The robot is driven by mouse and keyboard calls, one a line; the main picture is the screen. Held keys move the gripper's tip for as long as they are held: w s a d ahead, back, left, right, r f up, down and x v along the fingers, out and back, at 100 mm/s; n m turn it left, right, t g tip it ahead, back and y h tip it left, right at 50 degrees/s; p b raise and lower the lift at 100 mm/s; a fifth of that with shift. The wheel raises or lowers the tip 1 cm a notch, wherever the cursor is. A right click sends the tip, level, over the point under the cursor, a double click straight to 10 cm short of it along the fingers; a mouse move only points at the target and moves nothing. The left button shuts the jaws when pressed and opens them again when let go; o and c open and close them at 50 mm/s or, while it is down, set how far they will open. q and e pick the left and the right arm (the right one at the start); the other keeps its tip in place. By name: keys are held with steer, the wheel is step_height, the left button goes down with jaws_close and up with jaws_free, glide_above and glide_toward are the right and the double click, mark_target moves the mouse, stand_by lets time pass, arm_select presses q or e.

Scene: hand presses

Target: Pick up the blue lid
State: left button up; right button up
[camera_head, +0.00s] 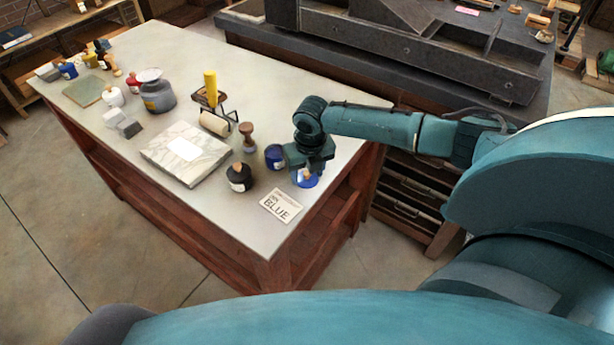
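The blue lid (304,182) is a small blue round piece with a light brown spot on top, near the right front of the pale table. My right gripper (308,170) points down right over it and hides its back part. I cannot tell whether the fingers touch the lid or are open or shut. A dark blue jar (273,158) stands just to the left of the gripper. A white card reading "BLUE" (281,205) lies in front of the lid. My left gripper is not in view.
A black jar (239,178), a wooden-handled stamp (247,139) and a marble slab (184,168) are left of the gripper. A roller (214,123) stands farther back. The table's right edge is close to the lid. A dark press (420,50) is behind.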

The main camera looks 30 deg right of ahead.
steer(key=shift+s, duration=0.1)
jaws_close()
stand_by(0.3)
